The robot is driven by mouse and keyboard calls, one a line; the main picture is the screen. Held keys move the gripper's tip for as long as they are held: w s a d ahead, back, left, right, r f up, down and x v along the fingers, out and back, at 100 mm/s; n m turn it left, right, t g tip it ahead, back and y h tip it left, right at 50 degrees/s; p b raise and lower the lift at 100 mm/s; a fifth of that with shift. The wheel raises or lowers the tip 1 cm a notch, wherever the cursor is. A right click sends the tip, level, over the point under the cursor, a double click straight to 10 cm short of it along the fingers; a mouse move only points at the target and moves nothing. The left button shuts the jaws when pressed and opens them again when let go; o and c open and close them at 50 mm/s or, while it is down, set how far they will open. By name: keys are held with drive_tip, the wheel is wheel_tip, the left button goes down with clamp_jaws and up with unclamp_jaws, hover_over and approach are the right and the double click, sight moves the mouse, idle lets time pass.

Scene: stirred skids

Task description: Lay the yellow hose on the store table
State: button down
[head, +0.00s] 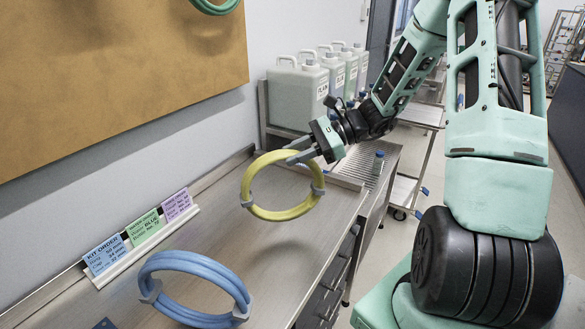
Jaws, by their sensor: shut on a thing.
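The yellow hose (247,192) is a coiled ring with grey clips. My gripper (296,157) is shut on the upper edge of its ring and holds it upright, apart from the surface. Below it is a brown-grey table top (230,235) with a soft shadow on it. I cannot tell whether this is the store table. The fingertips are partly hidden around the hose.
A blue hose coil (190,262) lies on the table at the front. Blue, green and purple cards (144,228) stand in a rail along the wall. Several jugs (298,92) stand at the back. A brown board (110,80) hangs above with a green hose (214,5).

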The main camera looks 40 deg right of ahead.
drive_tip(key=shift+f, duration=2.1)
drive_tip(key=shift+f, duration=0.2)
drive_tip(key=c, duration=1.1)
unclamp_jaws()
drive_tip(key=shift+r, duration=0.15)
